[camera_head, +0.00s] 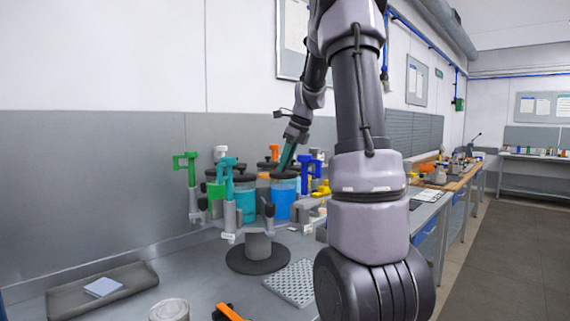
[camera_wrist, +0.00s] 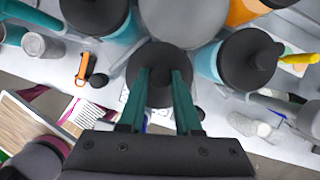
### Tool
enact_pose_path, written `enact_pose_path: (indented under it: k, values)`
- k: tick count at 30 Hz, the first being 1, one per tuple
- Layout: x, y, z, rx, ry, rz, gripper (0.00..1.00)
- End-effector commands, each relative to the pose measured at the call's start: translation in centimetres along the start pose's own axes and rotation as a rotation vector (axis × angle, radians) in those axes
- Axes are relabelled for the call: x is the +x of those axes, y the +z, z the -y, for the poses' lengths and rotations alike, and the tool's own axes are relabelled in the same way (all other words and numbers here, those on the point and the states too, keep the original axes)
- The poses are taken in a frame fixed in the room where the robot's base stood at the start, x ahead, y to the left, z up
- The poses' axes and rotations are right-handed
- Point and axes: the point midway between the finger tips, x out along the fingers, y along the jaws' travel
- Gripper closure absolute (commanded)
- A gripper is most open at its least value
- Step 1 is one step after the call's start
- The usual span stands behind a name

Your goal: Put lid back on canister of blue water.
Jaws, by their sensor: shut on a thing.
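My gripper (camera_wrist: 160,82) has teal fingers and is shut on the knob of a round black lid (camera_wrist: 154,96). In the head view my gripper (camera_head: 286,162) reaches down among the canisters, just above the blue one. The canister of blue water (camera_head: 283,203) stands upright on the round rack at the back of the bench, with a dark top edge. I cannot tell from the head view whether the held lid touches it. In the wrist view a canister with a blue side and a black top (camera_wrist: 250,57) is right of the held lid.
A teal canister (camera_head: 245,203) stands left of the blue one. Green, teal and blue clamps (camera_head: 187,165) rise around the rack. A grey stand (camera_head: 259,247), a perforated plate (camera_head: 291,283), a tray (camera_head: 60,301) and an orange-handled tool (camera_head: 229,312) lie in front.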

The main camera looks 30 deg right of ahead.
Motion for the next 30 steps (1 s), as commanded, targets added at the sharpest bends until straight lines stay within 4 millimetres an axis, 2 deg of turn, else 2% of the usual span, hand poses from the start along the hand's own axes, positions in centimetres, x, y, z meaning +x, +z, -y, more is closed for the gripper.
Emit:
enact_pose_path:
  k: [12, 13, 15, 22, 24, 25, 30]
  values:
    - [0.02, 0.0, 0.01, 0.0, 0.0, 0.0, 1.0]
    - [0.02, 0.0, 0.01, 0.0, 0.0, 0.0, 0.56]
    - [0.02, 0.0, 0.01, 0.0, 0.0, 0.0, 0.33]
    - [0.02, 0.0, 0.01, 0.0, 0.0, 0.0, 0.33]
    - [0.03, 0.0, 0.01, 0.0, 0.0, 0.0, 0.06]
    - [0.03, 0.0, 0.01, 0.0, 0.0, 0.0, 0.03]
    - [0.03, 0.0, 0.01, 0.0, 0.0, 0.0, 0.03]
